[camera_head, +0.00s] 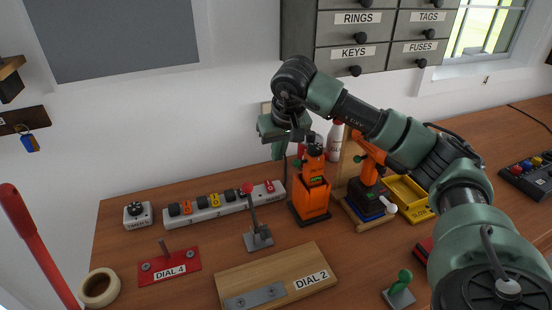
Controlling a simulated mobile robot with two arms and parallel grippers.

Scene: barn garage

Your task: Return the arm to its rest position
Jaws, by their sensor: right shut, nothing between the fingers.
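My right arm comes in from the lower right and reaches up over the workbench. Its right gripper (284,144) hangs above the bench, in front of the white wall and just above and left of an orange device (312,195). The gripper is shut with nothing in it. It looks apart from the orange device, though the gap in depth is hard to judge. My left gripper is not in view.
The wooden bench (205,270) holds a power strip (207,207), a lever on a grey base (258,238), a DIAL 4 plate (170,267), a DIAL 2 board (285,278), an orange drill (368,160) and a yellow tray (408,192). Labelled drawers (357,35) hang above.

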